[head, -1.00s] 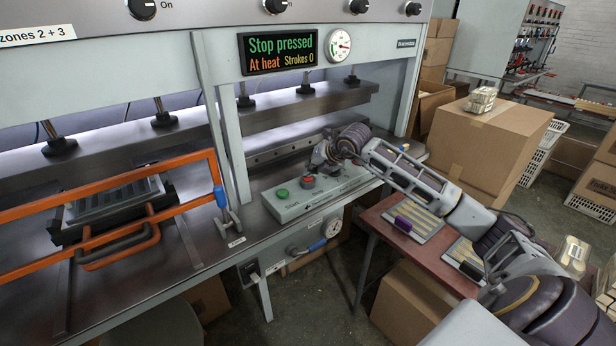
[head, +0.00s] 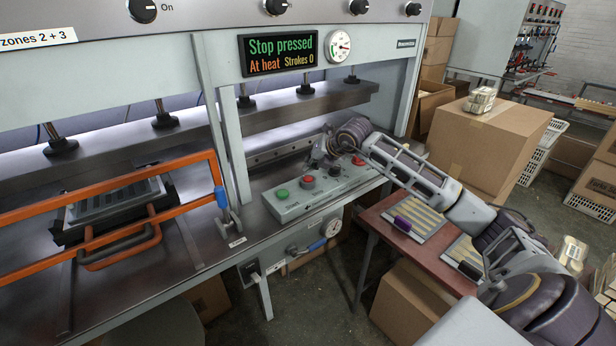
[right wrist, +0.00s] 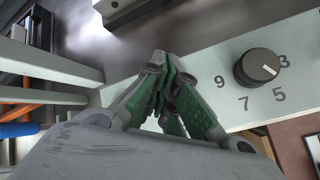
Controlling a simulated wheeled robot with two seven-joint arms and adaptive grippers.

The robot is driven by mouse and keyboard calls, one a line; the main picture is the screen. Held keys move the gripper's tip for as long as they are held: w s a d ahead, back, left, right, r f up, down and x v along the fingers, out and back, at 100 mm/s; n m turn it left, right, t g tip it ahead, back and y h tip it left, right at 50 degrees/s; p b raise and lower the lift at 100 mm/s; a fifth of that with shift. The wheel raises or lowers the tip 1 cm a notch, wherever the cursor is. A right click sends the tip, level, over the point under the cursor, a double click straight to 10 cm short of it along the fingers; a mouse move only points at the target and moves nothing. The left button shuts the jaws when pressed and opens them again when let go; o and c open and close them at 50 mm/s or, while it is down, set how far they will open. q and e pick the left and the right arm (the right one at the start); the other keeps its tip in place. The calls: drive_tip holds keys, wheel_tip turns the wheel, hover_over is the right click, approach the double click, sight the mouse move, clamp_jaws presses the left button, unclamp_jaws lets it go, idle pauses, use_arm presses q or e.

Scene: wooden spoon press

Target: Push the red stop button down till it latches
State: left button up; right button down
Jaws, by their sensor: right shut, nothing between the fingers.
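The control box (head: 290,209) is a pale grey-green case on the press's front ledge. A red button (head: 307,182) in a grey collar sits on its top, right of a green button (head: 282,194). A second red control (head: 358,160) is at the box's far right end. The display (head: 278,50) reads "Stop pressed". My right gripper (head: 319,158) is shut and empty, behind the box's top and apart from the red button. Its green fingers (right wrist: 172,75) show closed together in the right wrist view, where the red buttons are not visible. My left gripper is not in view.
A black numbered dial (head: 335,170) stands on the box near my right gripper; it also shows in the right wrist view (right wrist: 258,67). A blue-handled lever (head: 221,198) and an orange guard frame (head: 190,204) are to the left. A red-brown table (head: 385,230) is at the right.

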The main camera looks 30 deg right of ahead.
sight(310, 177)
drive_tip(key=shift+r, duration=0.1)
wheel_tip(310, 177, up, 5)
drive_tip(key=shift+f+p, duration=0.1)
drive_tip(key=shift+p, duration=1.15)
